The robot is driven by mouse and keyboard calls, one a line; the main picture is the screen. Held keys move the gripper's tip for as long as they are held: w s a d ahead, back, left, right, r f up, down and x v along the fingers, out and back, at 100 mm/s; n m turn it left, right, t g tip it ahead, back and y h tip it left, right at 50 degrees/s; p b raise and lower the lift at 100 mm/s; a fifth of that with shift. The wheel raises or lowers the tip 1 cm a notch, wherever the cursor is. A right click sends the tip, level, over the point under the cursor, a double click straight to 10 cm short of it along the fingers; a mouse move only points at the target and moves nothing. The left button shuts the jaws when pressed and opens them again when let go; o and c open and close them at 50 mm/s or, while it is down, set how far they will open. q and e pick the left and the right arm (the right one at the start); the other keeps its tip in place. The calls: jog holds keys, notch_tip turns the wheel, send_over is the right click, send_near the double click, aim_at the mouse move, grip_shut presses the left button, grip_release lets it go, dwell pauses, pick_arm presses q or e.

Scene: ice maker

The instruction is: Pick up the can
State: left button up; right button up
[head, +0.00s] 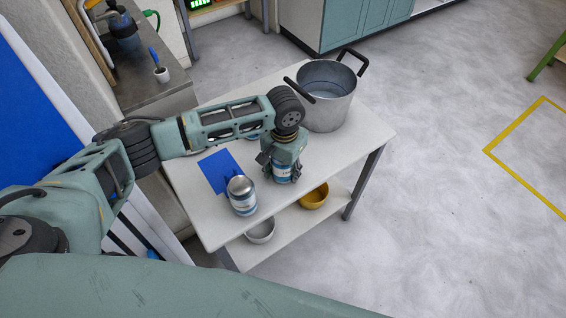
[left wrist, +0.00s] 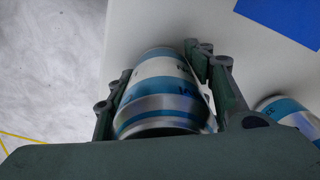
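My left gripper (head: 284,168) points down over the table. In the left wrist view, its two fingers (left wrist: 160,72) lie close along both sides of a white and blue can (left wrist: 160,92) and appear shut on it. The same can shows below the gripper in the head view (head: 284,175), at or just above the table top; its upper part is hidden. A second white and blue can (head: 242,197) stands upright to the left, apart from the gripper, and partly shows in the left wrist view (left wrist: 283,110). My right gripper is not in view.
The white table (head: 362,130) holds a large metal pot (head: 328,112) behind the gripper and a blue sheet (head: 216,174) on the left. A bit of another blue item (head: 252,137) shows behind my arm. The lower shelf holds a yellow bowl (head: 314,198) and a pale bowl (head: 260,232).

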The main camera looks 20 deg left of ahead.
pick_arm(q)
jog(key=c, duration=0.9)
jog(key=shift+r, duration=0.1)
